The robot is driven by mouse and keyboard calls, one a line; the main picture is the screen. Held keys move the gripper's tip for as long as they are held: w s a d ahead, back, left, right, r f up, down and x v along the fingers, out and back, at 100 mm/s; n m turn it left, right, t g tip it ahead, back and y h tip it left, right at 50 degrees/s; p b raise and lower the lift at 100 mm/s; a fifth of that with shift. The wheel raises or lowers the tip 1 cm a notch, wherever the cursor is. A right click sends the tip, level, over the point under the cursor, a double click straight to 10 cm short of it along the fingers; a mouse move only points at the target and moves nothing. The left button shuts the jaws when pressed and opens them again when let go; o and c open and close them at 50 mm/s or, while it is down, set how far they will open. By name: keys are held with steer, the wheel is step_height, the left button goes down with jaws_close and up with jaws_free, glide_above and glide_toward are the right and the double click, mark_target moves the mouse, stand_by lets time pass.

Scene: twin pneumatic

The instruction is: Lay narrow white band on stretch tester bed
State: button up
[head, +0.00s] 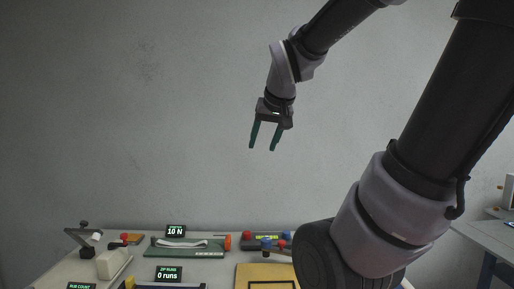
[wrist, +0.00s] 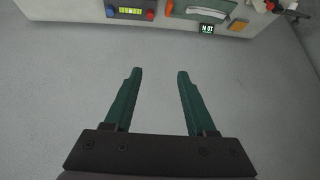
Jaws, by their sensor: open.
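A white band (head: 182,244) lies lengthwise on the green bed of the stretch tester (head: 208,254), below a display reading 10 N (head: 176,231). The band (wrist: 207,10) and the green bed (wrist: 203,18) also show at the top of the wrist view, partly cut off. Whether this band is the narrow one I cannot tell. My gripper (head: 263,148) is open and empty, high above the table in front of the wall, pointing down. In the wrist view my gripper (wrist: 160,72) has nothing between its two green fingers.
A dark box with red and blue knobs (head: 265,238) stands right of the tester. A "0 runs" display (head: 168,274) and a white block (head: 113,263) are at the front left. The air around my gripper is clear.

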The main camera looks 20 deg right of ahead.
steer(key=s+a+y, duration=0.2)
steer(key=s+a, duration=0.3)
steer(key=s, duration=0.2)
steer(key=shift+f+m+g+y, duration=0.15)
steer(key=shift+m+g+y, duration=0.15)
steer(key=shift+m+g, duration=0.1)
